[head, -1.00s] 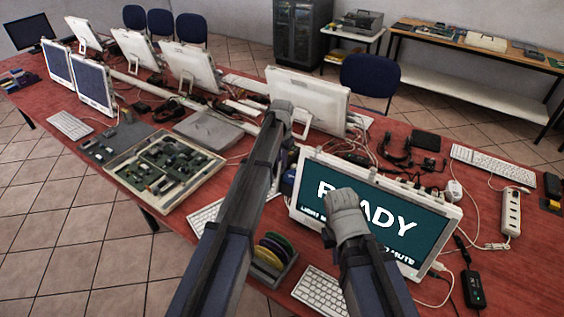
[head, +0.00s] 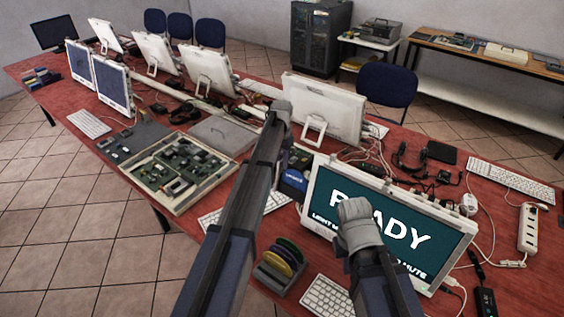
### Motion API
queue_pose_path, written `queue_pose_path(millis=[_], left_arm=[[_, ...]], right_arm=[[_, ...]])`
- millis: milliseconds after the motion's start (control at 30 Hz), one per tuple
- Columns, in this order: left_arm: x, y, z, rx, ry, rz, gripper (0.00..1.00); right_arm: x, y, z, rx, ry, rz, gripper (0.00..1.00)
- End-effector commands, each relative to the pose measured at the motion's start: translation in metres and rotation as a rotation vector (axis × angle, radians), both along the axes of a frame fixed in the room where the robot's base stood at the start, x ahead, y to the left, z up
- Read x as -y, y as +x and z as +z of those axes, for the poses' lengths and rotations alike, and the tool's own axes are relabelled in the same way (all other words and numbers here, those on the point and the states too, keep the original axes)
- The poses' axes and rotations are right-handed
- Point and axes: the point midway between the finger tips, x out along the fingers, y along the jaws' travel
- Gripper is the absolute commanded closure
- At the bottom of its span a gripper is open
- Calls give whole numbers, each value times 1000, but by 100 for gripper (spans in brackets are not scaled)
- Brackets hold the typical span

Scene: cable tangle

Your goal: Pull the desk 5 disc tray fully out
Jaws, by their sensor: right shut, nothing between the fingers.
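A white all-in-one computer (head: 393,222) stands on the red table with "READY" on its teal screen. I see no disc tray standing out of it, and no desk number is readable. My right gripper (head: 357,212) is shut and empty, in front of the screen, covering part of the lettering. Whether it touches the screen I cannot tell. My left gripper (head: 280,110) is left of this computer, overlapping a white monitor behind in the picture. Its fingers are too small to tell open from shut.
A rack of coloured discs (head: 279,264) and a white keyboard (head: 326,298) lie near the front edge. A tray of circuit parts (head: 178,170) is at left. Cables and a power strip (head: 528,228) crowd the right. More white monitors (head: 322,106) stand along the table.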

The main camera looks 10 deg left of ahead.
Motion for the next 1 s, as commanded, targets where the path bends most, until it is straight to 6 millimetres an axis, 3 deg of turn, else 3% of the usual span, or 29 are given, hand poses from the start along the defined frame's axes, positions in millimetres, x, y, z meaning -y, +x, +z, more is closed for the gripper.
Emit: queue_pose_path(millis=[367,800,1000], left_arm=[[0,0,9,0,0,0,72],[0,0,63,0,0,0,72],[0,0,78,0,0,0,72]], right_arm=[[0,0,9,0,0,0,100],[0,0,63,0,0,2,100],[0,0,78,0,1,-1,100]])
